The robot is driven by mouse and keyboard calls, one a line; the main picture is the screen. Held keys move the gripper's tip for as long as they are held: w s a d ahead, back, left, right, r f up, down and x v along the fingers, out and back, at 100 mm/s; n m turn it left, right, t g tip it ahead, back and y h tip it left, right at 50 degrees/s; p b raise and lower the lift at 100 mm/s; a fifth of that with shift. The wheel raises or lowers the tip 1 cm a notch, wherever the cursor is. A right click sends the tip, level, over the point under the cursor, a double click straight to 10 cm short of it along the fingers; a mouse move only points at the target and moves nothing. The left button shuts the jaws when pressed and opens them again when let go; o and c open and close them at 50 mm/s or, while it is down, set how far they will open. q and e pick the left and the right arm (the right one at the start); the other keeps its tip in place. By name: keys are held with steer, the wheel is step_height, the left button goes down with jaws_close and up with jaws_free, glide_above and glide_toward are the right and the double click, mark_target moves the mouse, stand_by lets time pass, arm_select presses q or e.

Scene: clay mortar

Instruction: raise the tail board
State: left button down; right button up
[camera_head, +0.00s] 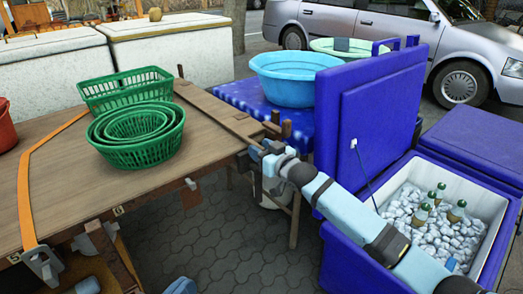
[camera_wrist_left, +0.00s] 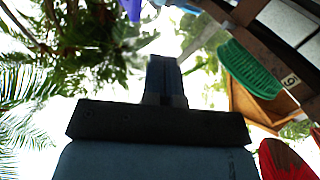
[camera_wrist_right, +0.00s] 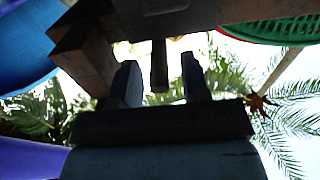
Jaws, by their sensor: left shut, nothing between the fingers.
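A wooden cart bed (camera_head: 60,165) fills the left of the head view. A long brown board (camera_head: 220,112) runs along its right end, and wooden pegs (camera_head: 277,127) stick up near its front corner; I cannot tell for sure which piece is the tail board. My right gripper (camera_head: 262,154) is beside that corner. In the right wrist view its two fingers (camera_wrist_right: 160,80) stand apart, a thin wooden peg (camera_wrist_right: 158,66) showing between them and dark wooden beams (camera_wrist_right: 95,50) above. My left gripper (camera_wrist_left: 164,68) is shut and empty, low beside the cart's left side.
Green baskets (camera_head: 137,133) stand on the cart bed, and an orange strap (camera_head: 25,200) crosses it. Behind the cart's right end is a blue table with a light blue basin (camera_head: 290,75). An open blue cooler (camera_head: 385,110) with ice and bottles is at right, close to my right arm.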

jaws_close()
arm_select(q)
steer(key=shift+r, duration=0.15)
